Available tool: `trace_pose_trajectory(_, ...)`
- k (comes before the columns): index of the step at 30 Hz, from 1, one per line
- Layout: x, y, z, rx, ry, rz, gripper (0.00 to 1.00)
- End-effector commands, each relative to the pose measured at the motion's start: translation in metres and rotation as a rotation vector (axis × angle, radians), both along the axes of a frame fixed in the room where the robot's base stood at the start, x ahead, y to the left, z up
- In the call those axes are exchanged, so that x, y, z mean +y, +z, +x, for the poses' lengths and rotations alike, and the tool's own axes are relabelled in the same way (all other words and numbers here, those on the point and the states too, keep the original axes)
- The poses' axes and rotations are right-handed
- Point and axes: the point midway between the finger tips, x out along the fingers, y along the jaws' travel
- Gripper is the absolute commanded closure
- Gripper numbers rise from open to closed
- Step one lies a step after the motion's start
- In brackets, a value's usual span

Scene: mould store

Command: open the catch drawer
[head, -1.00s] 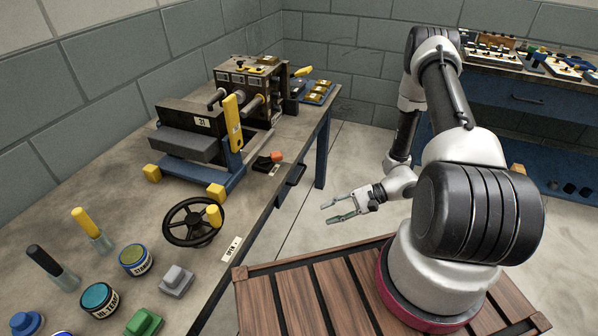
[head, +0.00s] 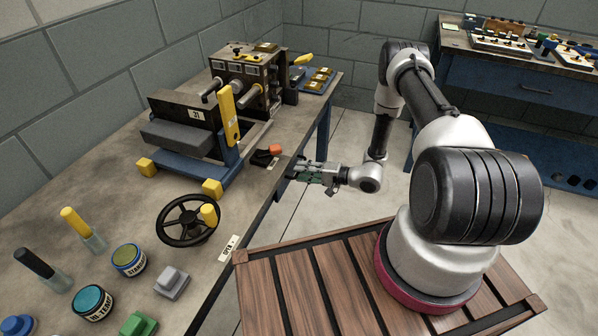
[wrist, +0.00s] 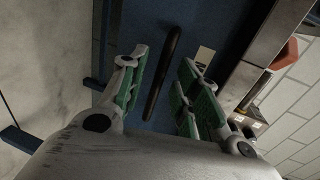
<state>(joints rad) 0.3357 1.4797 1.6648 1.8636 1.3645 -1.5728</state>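The blue front of the catch drawer (wrist: 145,22) fills the middle of the wrist view. A long dark bar handle (wrist: 164,70) runs along it. My gripper (head: 297,173) is at the bench's right edge in the head view, where it hides most of the drawer. In the wrist view my gripper (wrist: 163,62) is open, its green-padded fingers apart on either side of the handle. I cannot tell whether a finger touches the handle. The drawer looks closed, though its edges are largely hidden.
The bench (head: 120,190) carries a handwheel (head: 188,220), a clamping machine (head: 190,135) and a black-and-orange item (head: 265,155) near the edge. Pots and handled tools stand at the front left. A slatted wooden deck (head: 300,285) lies below my arm. Floor shows beyond my gripper.

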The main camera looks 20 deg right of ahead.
Motion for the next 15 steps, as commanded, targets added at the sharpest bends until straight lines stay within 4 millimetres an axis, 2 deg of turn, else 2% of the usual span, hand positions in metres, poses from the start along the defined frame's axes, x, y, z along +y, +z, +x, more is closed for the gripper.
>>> trace_pose_trajectory(5,0.0136,-0.0033,0.0095,0.000,0.001,0.000,0.68)
trace_pose_trajectory(13,0.0153,-0.0038,0.0112,0.001,0.000,0.001,0.68)
trace_pose_trajectory(14,0.0152,-0.0038,0.0111,0.001,0.000,0.001,0.70)
trace_pose_trajectory(15,0.0152,-0.0038,0.0111,0.001,0.000,0.001,0.77)
